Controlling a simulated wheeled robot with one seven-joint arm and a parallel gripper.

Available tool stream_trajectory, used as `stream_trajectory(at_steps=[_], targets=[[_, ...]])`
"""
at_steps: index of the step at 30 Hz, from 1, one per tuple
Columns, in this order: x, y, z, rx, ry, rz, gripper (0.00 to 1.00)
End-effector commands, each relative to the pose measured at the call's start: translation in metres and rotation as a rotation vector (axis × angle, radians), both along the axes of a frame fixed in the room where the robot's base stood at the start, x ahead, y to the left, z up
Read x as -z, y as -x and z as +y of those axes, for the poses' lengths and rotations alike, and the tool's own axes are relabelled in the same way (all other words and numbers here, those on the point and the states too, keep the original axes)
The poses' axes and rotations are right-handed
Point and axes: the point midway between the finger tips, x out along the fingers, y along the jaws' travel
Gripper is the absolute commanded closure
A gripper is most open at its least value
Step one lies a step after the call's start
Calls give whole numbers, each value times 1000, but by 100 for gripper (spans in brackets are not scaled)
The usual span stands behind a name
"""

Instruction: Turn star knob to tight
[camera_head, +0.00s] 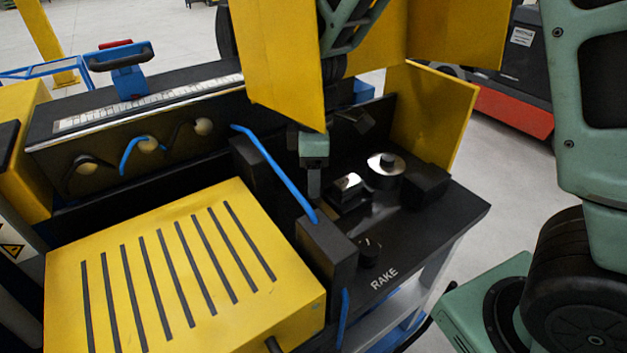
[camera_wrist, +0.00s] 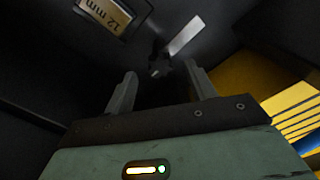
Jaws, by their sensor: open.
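The dark star knob (camera_wrist: 158,64) shows in the wrist view, small and in shadow, ahead of and between my fingertips. A bright flat metal bar (camera_wrist: 184,36) appears just beside it. My gripper (camera_wrist: 160,74) is open, with a gap between its two fingers and nothing held; I see no clear contact with the knob. In the head view my gripper (camera_head: 314,182) points down over the black bench, left of the shiny metal block. I cannot make out the star knob there. Its tight or loose state cannot be read.
A "12 mm" plate (camera_wrist: 109,14) lies near the knob. A shiny block (camera_head: 347,186), a round metal cylinder (camera_head: 385,168) and a small marked dial (camera_head: 369,251) by "RAKE" stand on the bench. A black post (camera_head: 328,262), blue tube (camera_head: 280,172) and slotted yellow box (camera_head: 130,262) crowd the left.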

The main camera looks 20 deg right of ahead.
Motion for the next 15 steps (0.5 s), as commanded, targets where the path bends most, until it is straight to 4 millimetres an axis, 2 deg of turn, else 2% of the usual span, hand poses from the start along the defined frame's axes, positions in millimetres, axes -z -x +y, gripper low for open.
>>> stream_trajectory(at_steps=[3, 6, 15], targets=[[16, 0, 0, 2, 1, 4, 44], [24, 0, 0, 0, 0, 2, 44], [28, 0, 0, 1, 0, 0, 44]])
